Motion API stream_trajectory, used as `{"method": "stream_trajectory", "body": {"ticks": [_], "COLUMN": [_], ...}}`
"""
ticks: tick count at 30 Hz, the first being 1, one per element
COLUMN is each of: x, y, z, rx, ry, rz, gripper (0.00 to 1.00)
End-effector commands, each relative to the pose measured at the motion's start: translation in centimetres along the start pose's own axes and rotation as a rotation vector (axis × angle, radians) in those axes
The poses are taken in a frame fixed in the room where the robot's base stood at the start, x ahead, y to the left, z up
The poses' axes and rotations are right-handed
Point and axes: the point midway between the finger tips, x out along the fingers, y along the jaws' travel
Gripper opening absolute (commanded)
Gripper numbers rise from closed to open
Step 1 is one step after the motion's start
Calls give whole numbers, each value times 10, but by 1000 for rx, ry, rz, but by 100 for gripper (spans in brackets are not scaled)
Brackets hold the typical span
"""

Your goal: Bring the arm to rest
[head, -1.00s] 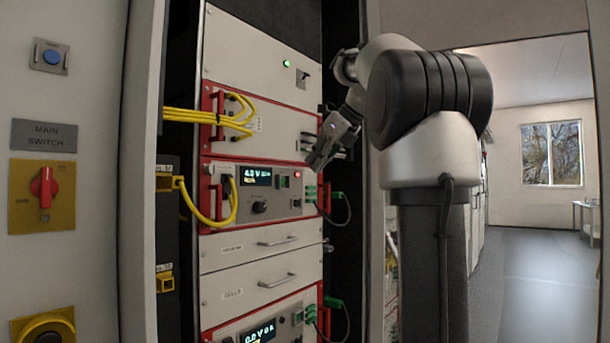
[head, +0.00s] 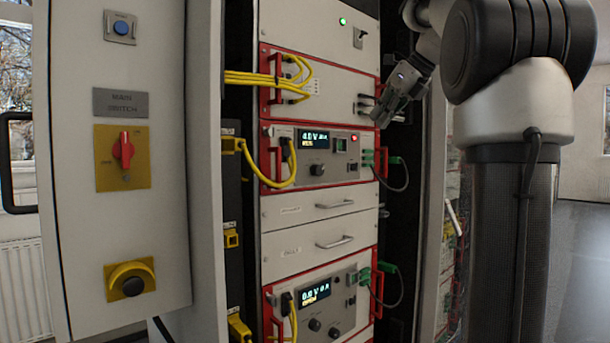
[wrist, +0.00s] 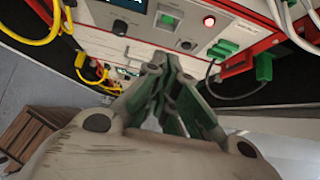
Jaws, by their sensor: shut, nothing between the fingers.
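My gripper (head: 386,106) is in front of the right edge of the rack, beside the upper red-framed unit (head: 316,88). Its fingers point down and to the left. In the wrist view my gripper (wrist: 168,78) shows its fingers closed together at the tips, with nothing held. Beyond them is the face of a cycler unit (wrist: 184,20) with a lit red button (wrist: 209,21) and green connectors (wrist: 264,67). I cannot tell whether the fingers touch the rack.
Yellow cables (head: 262,80) loop from the units. Green plugs (head: 378,160) with a dark cable stick out at the rack's right. Floor (head: 585,260) shows at far right.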

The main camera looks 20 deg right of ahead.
Motion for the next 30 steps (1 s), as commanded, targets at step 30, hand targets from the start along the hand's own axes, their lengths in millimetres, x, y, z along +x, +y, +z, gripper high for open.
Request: {"method": "stream_trajectory", "body": {"ticks": [30], "x": [115], "y": [134], "z": [-354], "rx": [-2603], "ry": [355], "rz": [579], "gripper": [0]}}
